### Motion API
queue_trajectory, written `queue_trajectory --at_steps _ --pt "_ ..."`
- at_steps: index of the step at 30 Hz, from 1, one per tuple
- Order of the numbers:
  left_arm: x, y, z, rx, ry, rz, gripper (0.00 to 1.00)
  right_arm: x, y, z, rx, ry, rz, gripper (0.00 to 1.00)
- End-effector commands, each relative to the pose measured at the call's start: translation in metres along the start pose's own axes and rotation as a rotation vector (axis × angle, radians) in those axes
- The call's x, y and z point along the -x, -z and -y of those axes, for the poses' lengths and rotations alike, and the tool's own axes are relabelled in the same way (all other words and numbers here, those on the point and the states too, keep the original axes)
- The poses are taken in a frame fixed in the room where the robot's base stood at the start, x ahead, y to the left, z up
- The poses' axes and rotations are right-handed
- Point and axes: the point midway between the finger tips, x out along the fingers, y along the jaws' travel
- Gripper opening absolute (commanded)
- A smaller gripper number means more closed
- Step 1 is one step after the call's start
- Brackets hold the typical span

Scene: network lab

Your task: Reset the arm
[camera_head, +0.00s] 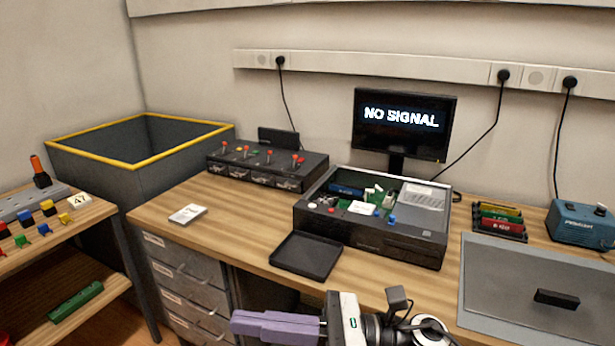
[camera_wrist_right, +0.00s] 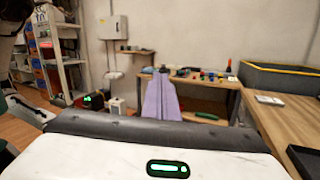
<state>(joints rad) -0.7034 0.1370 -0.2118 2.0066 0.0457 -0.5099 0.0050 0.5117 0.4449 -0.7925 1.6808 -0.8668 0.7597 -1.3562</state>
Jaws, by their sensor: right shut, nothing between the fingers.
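My right gripper (camera_head: 275,327) shows at the bottom of the head view, with its purple fingers pointing left. The fingers lie together and hold nothing. It is in front of the desk's front edge, below the black tray, and apart from both. In the right wrist view the purple fingers (camera_wrist_right: 161,97) point away from the camera toward the side shelf, closed together. My left gripper is not in either view.
The wooden desk (camera_head: 240,225) holds an open computer case (camera_head: 400,245), a black tray (camera_head: 306,256), a switch box (camera_head: 268,165), a monitor (camera_head: 403,122) and a grey mat (camera_head: 500,290). A yellow-rimmed bin (camera_head: 95,160) and a side shelf (camera_head: 60,245) stand at left.

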Motion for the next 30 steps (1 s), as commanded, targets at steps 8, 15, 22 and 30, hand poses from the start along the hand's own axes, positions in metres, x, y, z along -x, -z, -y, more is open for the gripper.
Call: queue_trajectory --at_steps 8,15,22,30 --pt "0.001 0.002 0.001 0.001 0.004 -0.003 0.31 0.078 0.037 0.060 -1.167 0.451 0.652 0.00" --pt "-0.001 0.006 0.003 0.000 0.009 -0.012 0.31 0.192 0.174 0.043 -2.026 0.767 1.285 0.00" --pt "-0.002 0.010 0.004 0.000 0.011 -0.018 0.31 0.257 0.279 -0.039 2.344 -0.919 -1.738 0.00" --pt "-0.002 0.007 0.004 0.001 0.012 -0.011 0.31 0.277 0.315 -0.085 2.068 -0.835 -1.671 0.00"
